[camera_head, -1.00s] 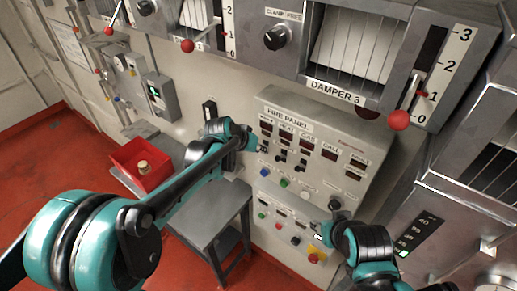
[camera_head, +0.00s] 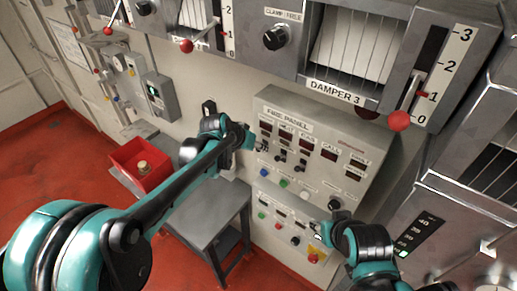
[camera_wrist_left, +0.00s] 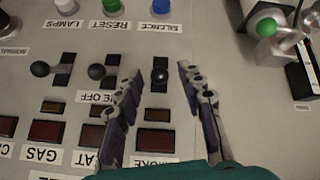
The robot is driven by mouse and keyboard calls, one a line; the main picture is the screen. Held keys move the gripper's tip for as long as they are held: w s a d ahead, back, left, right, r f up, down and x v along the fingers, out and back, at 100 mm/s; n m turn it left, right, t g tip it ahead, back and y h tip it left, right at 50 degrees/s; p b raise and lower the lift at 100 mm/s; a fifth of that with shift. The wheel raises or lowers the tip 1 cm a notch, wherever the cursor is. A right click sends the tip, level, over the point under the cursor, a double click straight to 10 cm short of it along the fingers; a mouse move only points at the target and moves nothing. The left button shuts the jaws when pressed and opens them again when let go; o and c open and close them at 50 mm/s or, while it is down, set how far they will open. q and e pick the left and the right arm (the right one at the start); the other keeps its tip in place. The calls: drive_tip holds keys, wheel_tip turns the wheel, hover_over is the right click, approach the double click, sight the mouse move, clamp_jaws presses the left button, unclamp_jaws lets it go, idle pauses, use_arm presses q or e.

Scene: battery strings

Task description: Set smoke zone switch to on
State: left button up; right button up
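The fire panel (camera_head: 345,140) is a grey sloped box with rows of displays, toggles and buttons. In the left wrist view, which sees the panel upside down, the smoke zone column has a partly hidden label (camera_wrist_left: 155,161), a dark red display and a small amber window. Its black toggle knob, the smoke zone switch (camera_wrist_left: 160,75), points toward the camera. My left gripper (camera_wrist_left: 159,70) is open, its fingertips on either side of this knob; contact is not visible. In the head view my left gripper (camera_head: 250,138) is at the panel's left edge. My right gripper (camera_head: 322,236) is near the lower panel, its fingers unclear.
Two more toggles (camera_wrist_left: 97,71) sit beside the smoke switch, with lamps, reset and silence buttons (camera_wrist_left: 162,5) beyond. A green-knobbed device (camera_wrist_left: 267,27) is on the wall beside the panel. Damper levers with red knobs (camera_head: 398,120) are above. A grey table (camera_head: 205,225) stands below.

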use_arm(q)
drive_tip(key=v, duration=1)
drive_tip(key=s+a+f+n+y+b, duration=0.1)
drive_tip(key=s+a+f+b, duration=0.3)
drive_tip(key=s+f+b, duration=0.3)
drive_tip(key=s+a+f+n+y+b, duration=0.1)
drive_tip(key=s+a+f+b, duration=0.4)
drive_tip(key=f+b, duration=0.9)
drive_tip(key=s+a+f+n+t+y+b, duration=0.1)
drive_tip(key=s+a+f+b, duration=0.3)
drive_tip(key=s+f+b, duration=0.6)
wheel_tip(320, 180, down, 9)
drive_tip(key=shift+s+a+f+n+y+b, duration=0.1)
drive_tip(key=shift+s+a+n+y+b, duration=0.25)
drive_tip(key=shift+n+y, duration=0.4)
drive_tip(key=shift+d, duration=0.1)
